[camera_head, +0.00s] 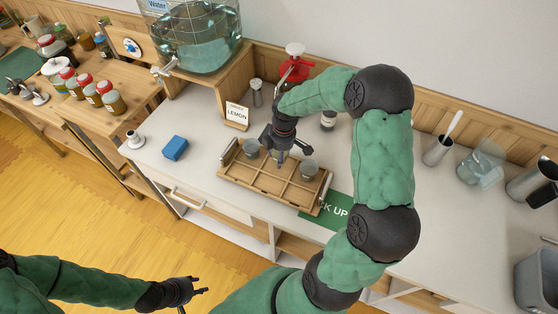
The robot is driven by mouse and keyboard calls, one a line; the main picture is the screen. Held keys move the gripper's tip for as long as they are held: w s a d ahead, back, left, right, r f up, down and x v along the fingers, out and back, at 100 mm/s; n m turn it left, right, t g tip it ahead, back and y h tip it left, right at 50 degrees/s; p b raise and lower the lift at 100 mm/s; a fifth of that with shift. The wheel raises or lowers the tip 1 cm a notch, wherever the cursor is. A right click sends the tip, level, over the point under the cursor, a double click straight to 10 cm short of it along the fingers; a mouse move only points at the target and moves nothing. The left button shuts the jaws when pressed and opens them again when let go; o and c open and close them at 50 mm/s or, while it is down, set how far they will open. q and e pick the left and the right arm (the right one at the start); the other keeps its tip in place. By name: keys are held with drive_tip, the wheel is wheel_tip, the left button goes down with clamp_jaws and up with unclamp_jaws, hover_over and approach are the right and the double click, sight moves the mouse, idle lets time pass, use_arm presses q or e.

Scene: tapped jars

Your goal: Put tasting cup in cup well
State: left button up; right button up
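A wooden tray (262,192) with dividing walls stands on the counter. A small grey cup (251,148) sits in its back left part, and another grey cup (309,168) is at its right end. My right gripper (293,155) points down over the back of the tray, between the two cups. Its fingers look spread and nothing shows between them. It hides part of the tray's back. My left gripper (201,286) is low at the left, in front of the counter and away from the tray. Its fingers are apart and empty.
A blue block (175,148) and a small metal piece (135,139) stand left of the tray. A lemon sign (237,115), a red-topped stand (295,68) and a glass water jar (195,35) are behind. A green pick-up mat (326,209) lies right of the tray.

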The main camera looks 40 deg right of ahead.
drive_tip(key=shift+f, duration=1.5)
drive_tip(key=shift+f, duration=0.1)
drive_tip(key=shift+f+b, duration=0.1)
drive_tip(key=shift+b, duration=0.2)
drive_tip(key=o, duration=1)
drive_tip(key=shift+c, duration=0.2)
drive_tip(key=r, duration=0.4)
drive_tip(key=r+p, duration=0.1)
drive_tip(key=r, duration=0.3)
drive_tip(key=d+r+p, duration=0.1)
drive_tip(key=r, duration=0.3)
drive_tip(key=shift+s+r, duration=0.15)
drive_tip(key=shift+s, duration=0.2)
drive_tip(key=shift+a, duration=0.1)
